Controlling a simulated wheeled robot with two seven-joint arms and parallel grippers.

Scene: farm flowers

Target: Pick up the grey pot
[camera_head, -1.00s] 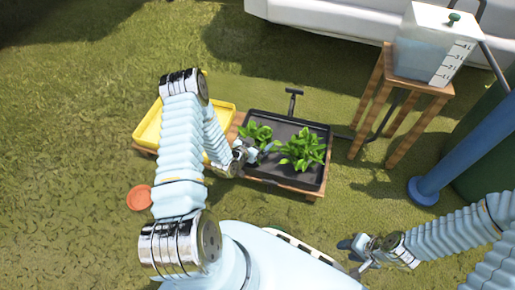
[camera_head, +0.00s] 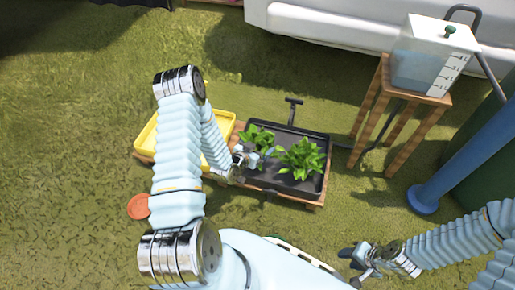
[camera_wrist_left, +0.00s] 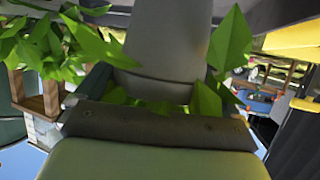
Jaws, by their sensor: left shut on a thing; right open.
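A grey pot (camera_wrist_left: 165,40) fills the upper middle of the left wrist view, close to my left gripper, with green leaves around it. In the head view, two leafy plants stand in a black tray (camera_head: 322,190), the left plant (camera_head: 258,138) and the right plant (camera_head: 300,158). My left gripper (camera_head: 258,158) is shut on the grey pot at the tray's left side, below the left plant. Its fingertips and most of the pot are hidden in the head view. My right gripper (camera_head: 352,258) is open and empty, low on the right, away from the tray.
A yellow tray (camera_head: 222,122) is left of the black tray, partly behind my left arm. A wooden stand (camera_head: 375,105) with a clear water tank (camera_head: 425,65) stands at right, near a blue post (camera_head: 450,180). An orange disc (camera_head: 139,207) lies on the grass. Grass at left is free.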

